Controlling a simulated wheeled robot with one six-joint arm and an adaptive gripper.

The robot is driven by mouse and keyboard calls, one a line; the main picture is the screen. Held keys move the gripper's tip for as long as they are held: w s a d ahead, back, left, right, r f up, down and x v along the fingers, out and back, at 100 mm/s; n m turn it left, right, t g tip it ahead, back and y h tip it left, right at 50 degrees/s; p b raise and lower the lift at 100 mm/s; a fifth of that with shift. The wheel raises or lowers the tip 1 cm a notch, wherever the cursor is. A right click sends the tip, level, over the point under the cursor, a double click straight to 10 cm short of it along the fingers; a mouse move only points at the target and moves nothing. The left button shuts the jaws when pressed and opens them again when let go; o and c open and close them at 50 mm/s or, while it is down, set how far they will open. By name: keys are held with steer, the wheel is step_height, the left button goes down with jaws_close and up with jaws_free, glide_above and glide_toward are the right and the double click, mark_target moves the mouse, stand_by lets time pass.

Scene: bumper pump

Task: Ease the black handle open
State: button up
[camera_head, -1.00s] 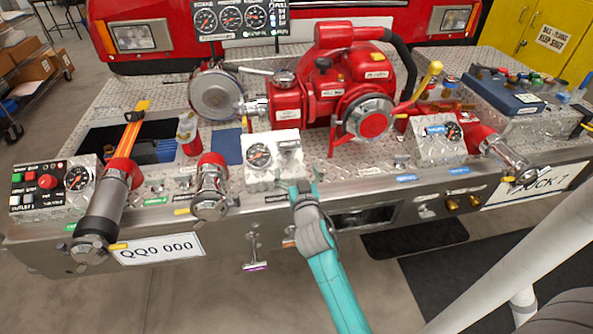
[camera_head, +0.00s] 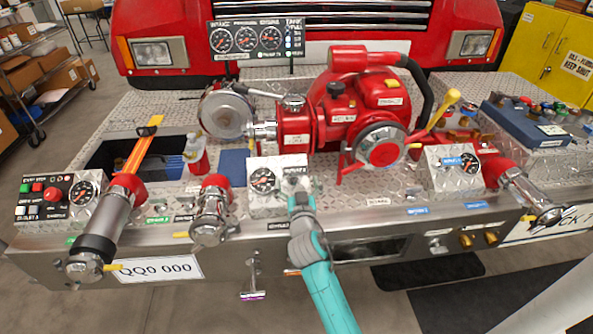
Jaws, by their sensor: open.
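My gripper (camera_head: 298,184) is small in view, in front of the right half of the middle gauge box (camera_head: 262,203). Its jaws are open, seen from behind. My teal arm reaches up to it from the bottom of the picture. I cannot clearly make out a black handle; the part of the box behind my gripper is hidden. I cannot tell whether my gripper touches anything there.
A red pump (camera_head: 340,110) stands behind the box. A silver capped outlet (camera_head: 211,212) is to the left and a second gauge box (camera_head: 454,170) to the right. A T-shaped pull (camera_head: 252,277) hangs below the bumper edge.

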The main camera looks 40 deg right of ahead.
mark_target(296, 173)
steer(key=shift+x, duration=2.65)
steer(key=shift+c, duration=0.3)
steer(key=c, duration=1.5)
steer(key=shift+s+a+r, duration=0.2)
steer(key=shift+s+r, duration=0.15)
steer(key=shift+r, duration=0.35)
steer(key=shift+s+a+r, duration=0.25)
steer(key=shift+s+r, duration=0.1)
steer(key=shift+r, duration=0.4)
steer(key=shift+s+a+r, duration=0.2)
steer(key=shift+s+r, duration=0.15)
steer(key=shift+r, duration=0.35)
steer(key=o, duration=1.6)
steer(key=shift+c, duration=0.2)
steer(key=shift+s+a, duration=0.1)
steer(key=v, duration=1.2)
